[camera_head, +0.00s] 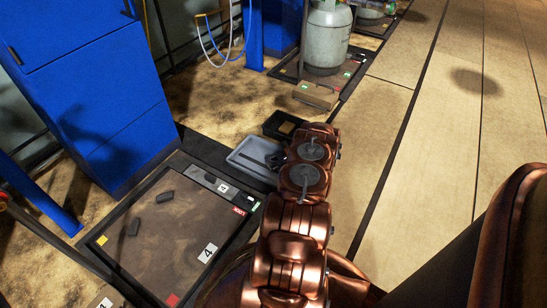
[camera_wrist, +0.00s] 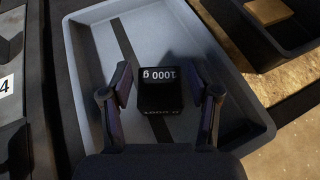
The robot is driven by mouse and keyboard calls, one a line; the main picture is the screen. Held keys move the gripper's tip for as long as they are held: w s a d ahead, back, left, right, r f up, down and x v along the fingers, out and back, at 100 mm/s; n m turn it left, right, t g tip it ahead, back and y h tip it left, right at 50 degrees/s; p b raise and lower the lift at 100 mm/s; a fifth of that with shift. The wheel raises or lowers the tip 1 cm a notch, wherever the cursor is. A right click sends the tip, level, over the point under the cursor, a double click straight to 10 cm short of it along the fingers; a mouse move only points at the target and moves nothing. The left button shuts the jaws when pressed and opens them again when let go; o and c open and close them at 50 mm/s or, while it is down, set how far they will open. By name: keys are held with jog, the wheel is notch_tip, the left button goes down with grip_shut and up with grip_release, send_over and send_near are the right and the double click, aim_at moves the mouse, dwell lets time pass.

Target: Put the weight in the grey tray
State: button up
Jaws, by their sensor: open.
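The grey tray (camera_head: 254,148) is beside the scale platform in the head view and fills much of the wrist view (camera_wrist: 105,50). The weight, a black block marked 1000 g (camera_wrist: 160,92), is over the tray's floor in the wrist view. I cannot tell for sure whether it rests on the floor. My gripper (camera_wrist: 160,100) is open, with one finger on each side of the weight and small gaps showing. In the head view my gripper (camera_head: 277,158) is at the tray's right part, where my arm hides the weight and part of the tray.
A black tray (camera_head: 280,124) with a brown item stands just behind the grey one. The scale platform (camera_head: 160,235) at the lower left carries two dark blocks (camera_head: 165,196) and a number 4 card (camera_head: 207,253). A blue cabinet (camera_head: 95,100) rises behind it. The floor at the right is clear.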

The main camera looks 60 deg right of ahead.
jog(key=p+v, duration=0.3)
jog(key=v, duration=0.8)
jog(key=shift+p, duration=0.3)
jog(key=w+a+r+n+t+y, duration=0.2)
jog(key=w+a+r+n+y, duration=0.65)
jog(key=w+a+r, duration=0.95)
jog(key=w+a+r+n+g+y, duration=0.2)
jog(key=a+r+n+g+y, duration=0.15)
jog(key=a+r+n, duration=0.55)
jog(key=w+a+r+n+g+y, duration=0.15)
jog(key=a+r+y, duration=0.35)
jog(key=a, duration=0.9)
jog(key=s+a+r+n+g+h, duration=0.1)
jog(key=s+a+r+n+g, duration=0.45)
jog(key=s+a, duration=0.35)
jog(key=s+a+r+n+g+h, duration=0.2)
jog(key=s+a+r+n+g, duration=0.25)
jog(key=s+a+n, duration=0.45)
jog(key=s+d+r+n+h, duration=0.1)
jog(key=s+d+n+h, duration=0.1)
jog(key=s, duration=0.4)
jog(key=s+d+n+g+h, duration=0.1)
jog(key=s+d+n+h, duration=0.1)
jog(key=s+h, duration=0.2)
jog(key=s+d+r+n+g+h, duration=0.1)
jog(key=s+n+h, duration=0.1)
jog(key=s, duration=0.7)
jog(key=shift+s+d+r+n+h, duration=0.3)
jog(key=shift+d+n+h, duration=0.1)
jog(key=shift+h, duration=0.4)
